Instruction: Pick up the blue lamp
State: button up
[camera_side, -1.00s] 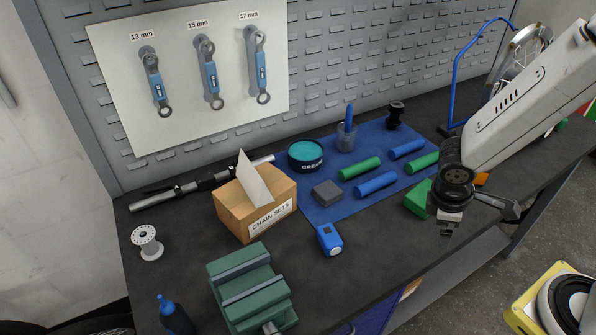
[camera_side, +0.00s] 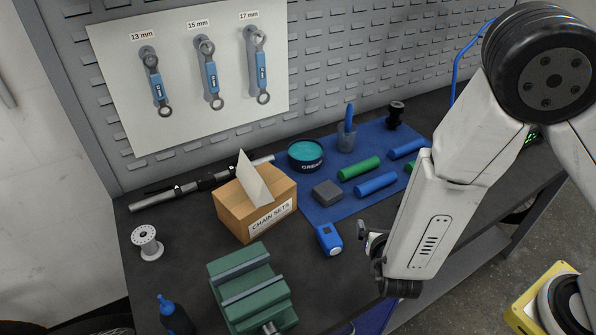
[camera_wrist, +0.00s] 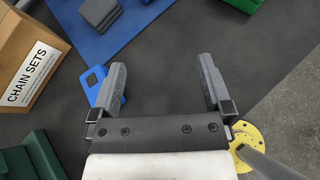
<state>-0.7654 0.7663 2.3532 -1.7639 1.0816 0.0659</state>
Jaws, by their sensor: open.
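The blue lamp (camera_side: 329,240) is a small blue block with a pale face. It stands on the dark bench between the cardboard box and my arm. In the wrist view the lamp (camera_wrist: 97,84) shows partly behind my left-hand finger, left of the gap between the fingers. My gripper (camera_wrist: 162,66) is open, with nothing between its fingers but dark bench top. In the side view my gripper (camera_side: 367,238) is just right of the lamp and mostly hidden by my forearm. Whether a finger touches the lamp I cannot tell.
A cardboard box marked CHAIN SETS (camera_side: 232,214) and a green vise (camera_side: 236,268) stand left of the lamp. A blue mat (camera_side: 318,211) behind it bears a grey block (camera_side: 327,193) and green and blue cylinders. The bench's front edge is close on the right.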

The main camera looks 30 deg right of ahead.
aim_at(331, 236)
jog(key=a+n+t+y, duration=0.1)
jog(key=a+n, duration=0.1)
jog(key=a+f+n+t+y, duration=0.1)
jog(key=a+n+y, duration=0.1)
jog(key=a, duration=0.1)
jog(key=a+f+n+t+y, duration=0.1)
jog(key=a+n, duration=0.1)
jog(key=a, duration=0.1)
jog(key=shift+s+a+f+y, duration=0.15)
jog(key=shift+f+y, duration=0.05)
jog(key=shift+y, duration=0.2)
jog(key=shift+x, duration=1.3)
jog(key=shift+x, duration=2.6)
jog(key=shift+r, duration=0.2)
grip_shut()
jog(key=shift+r, duration=0.1)
jog(key=shift+r, duration=4.9)
